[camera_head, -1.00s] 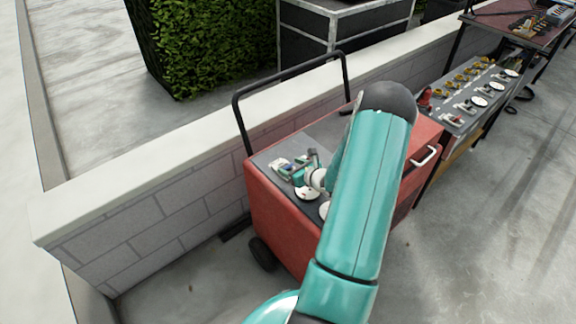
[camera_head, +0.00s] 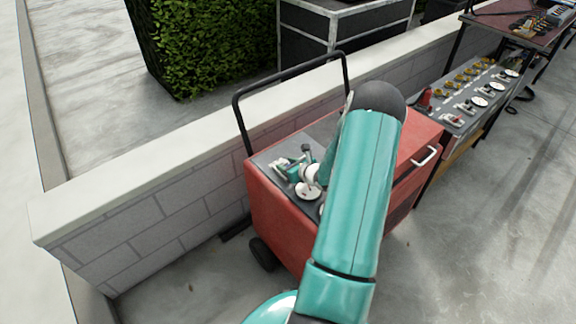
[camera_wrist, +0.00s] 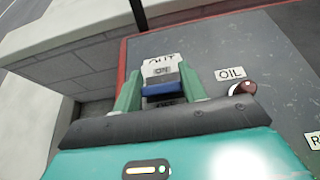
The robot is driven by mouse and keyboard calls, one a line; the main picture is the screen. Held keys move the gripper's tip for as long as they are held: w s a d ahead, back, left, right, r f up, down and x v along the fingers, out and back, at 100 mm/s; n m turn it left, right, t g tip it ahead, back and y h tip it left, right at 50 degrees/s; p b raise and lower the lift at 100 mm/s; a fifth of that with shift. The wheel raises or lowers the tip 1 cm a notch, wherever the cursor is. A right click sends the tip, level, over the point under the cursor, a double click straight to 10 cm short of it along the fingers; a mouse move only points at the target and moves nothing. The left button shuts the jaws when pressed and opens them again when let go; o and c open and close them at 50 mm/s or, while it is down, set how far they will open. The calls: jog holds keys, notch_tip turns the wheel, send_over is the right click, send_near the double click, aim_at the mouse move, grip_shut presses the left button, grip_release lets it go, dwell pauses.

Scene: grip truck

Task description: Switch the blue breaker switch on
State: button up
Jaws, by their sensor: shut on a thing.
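The blue breaker switch (camera_wrist: 161,89) shows in the wrist view between the two teal fingers of my gripper (camera_wrist: 160,90). My gripper is shut on the switch. A plate marked "ON" (camera_wrist: 161,70) is just beyond the switch; the area below it is dark and partly hidden by my gripper. In the head view my gripper (camera_head: 292,171) is low over the grey panel on top of the red cart (camera_head: 277,222). The switch cannot be made out there.
A bench with several switches (camera_head: 470,95) stands to the right.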

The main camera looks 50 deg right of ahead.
jog(key=shift+w+r+g, duration=0.15)
jog(key=shift+w+g, duration=0.25)
jog(key=shift+g, duration=0.4)
jog(key=shift+w+g, duration=0.25)
jog(key=shift+g, duration=0.75)
jog(key=o, duration=1)
jog(key=v, duration=1.3)
jog(key=shift+s+d+r, duration=0.2)
jog(key=shift+s+r, duration=0.1)
jog(key=shift+s, duration=0.05)
